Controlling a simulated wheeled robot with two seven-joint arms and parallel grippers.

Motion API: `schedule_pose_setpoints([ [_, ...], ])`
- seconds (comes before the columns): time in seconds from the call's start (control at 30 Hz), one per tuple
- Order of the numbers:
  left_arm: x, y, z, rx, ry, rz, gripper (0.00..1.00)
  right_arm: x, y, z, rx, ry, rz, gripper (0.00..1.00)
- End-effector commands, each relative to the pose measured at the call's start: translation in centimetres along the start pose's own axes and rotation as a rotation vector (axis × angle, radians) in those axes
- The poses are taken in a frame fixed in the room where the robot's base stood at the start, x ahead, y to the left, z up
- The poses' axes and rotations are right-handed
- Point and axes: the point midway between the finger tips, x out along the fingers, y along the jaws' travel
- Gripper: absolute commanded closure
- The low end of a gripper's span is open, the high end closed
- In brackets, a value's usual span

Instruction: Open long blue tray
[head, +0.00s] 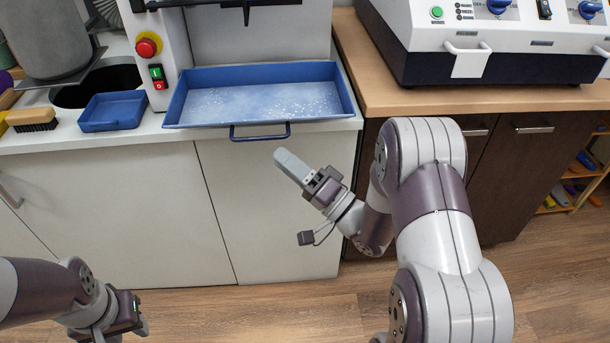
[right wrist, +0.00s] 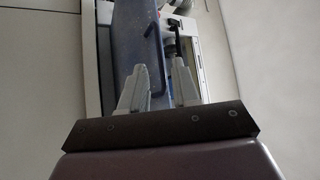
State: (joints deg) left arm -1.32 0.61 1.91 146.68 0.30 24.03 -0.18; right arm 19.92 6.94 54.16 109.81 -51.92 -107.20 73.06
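The long blue tray (head: 260,74) sits under the machine on the white counter, with pale powder or wet specks on its floor. Its front edge reaches the counter's front edge, and a thin blue handle (head: 260,138) hangs over it. My right gripper (head: 285,160) is just below and right of the handle, apart from it in the head view. In the right wrist view, the two fingers (right wrist: 160,85) are spread and empty, with the handle (right wrist: 155,42) ahead between the tips. My left gripper (head: 125,328) is low at the left, far from the tray; its finger opening is unclear.
A small blue tray (head: 113,111) and a brush (head: 32,119) lie left on the counter. The machine's column carries a red stop button (head: 146,47). A white machine (head: 490,45) stands right on a wooden bench. Floor before the cabinets is clear.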

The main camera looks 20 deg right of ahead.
Motion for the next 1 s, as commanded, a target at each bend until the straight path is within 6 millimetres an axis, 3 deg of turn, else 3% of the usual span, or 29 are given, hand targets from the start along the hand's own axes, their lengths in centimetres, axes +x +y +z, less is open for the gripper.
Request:
schedule_pose_setpoints([
  [0.1,0.1,0.0,0.0,0.0,0.0,0.0,0.61,-2.9,0.1,-0.1,0.001,0.005,0.004,0.69],
  [0.3,0.2,0.0,0.0,0.0,0.0,0.0,0.61,-5.3,0.0,0.0,0.0,0.001,0.0,0.69],
  [0.83,0.2,0.0,0.0,0.0,0.0,0.0,0.61,-5.5,0.1,0.0,-0.021,-0.001,0.003,0.69],
  [0.87,0.2,0.0,0.0,0.0,0.0,0.0,0.61,-5.5,0.6,0.2,-0.052,-0.012,0.028,0.69],
  [0.93,0.2,0.0,0.0,0.0,0.0,0.0,0.61,-5.8,3.4,0.8,-0.154,-0.046,0.167,0.69],
  [1.0,0.2,0.0,0.0,0.0,0.0,0.0,0.61,-7.5,8.1,1.0,-0.295,-0.103,0.423,0.69],
])
